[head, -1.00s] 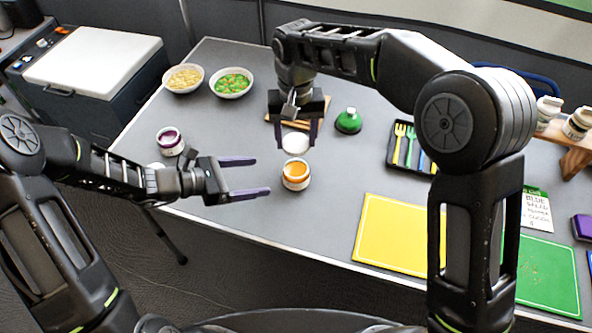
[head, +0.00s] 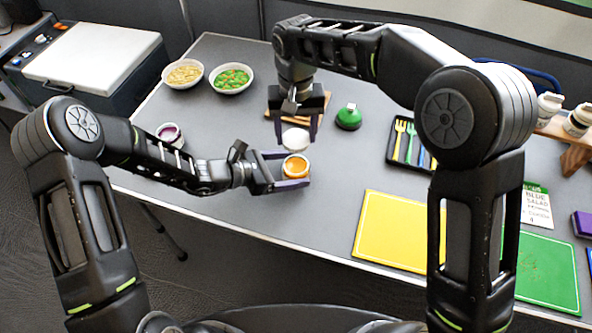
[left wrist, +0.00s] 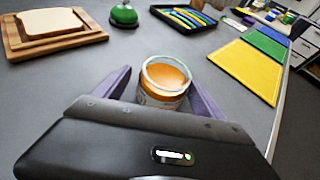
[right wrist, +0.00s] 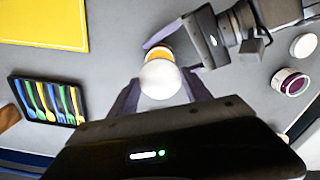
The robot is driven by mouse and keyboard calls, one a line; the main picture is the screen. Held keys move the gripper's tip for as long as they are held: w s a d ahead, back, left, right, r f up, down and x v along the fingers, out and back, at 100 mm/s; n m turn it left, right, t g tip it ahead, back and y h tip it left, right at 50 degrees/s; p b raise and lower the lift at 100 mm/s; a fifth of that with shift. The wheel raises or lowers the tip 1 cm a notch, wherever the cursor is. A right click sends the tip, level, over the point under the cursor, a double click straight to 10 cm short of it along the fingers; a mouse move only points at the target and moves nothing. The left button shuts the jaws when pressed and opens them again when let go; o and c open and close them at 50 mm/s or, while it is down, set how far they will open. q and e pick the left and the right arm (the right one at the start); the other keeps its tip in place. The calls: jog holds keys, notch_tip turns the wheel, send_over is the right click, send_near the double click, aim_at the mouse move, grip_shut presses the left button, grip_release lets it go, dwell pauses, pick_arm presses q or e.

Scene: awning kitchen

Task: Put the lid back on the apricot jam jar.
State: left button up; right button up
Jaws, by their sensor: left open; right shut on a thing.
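The apricot jam jar (head: 295,168) stands open and upright on the grey table, its orange jam showing. My left gripper (head: 294,169) is open with one finger on each side of the jar. The left wrist view shows the jar (left wrist: 164,82) between the purple fingers, with small gaps visible. My right gripper (head: 298,131) is shut on a round white lid (head: 295,138), just beyond the jar in the head view. The right wrist view shows the lid (right wrist: 160,79) between the fingertips, partly covering the jar (right wrist: 158,53).
A dark purple jam jar (head: 170,134) stands to the left, partly behind my left arm; a loose white lid (right wrist: 303,46) lies near it. A bread board (left wrist: 60,42), green bell (head: 348,118), cutlery tray (head: 398,158) and yellow mat (head: 390,232) lie around.

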pick_arm(q)
jog(key=shift+w+d+f, duration=0.15)
jog(key=shift+d, duration=0.25)
grip_shut()
dwell(0.7)
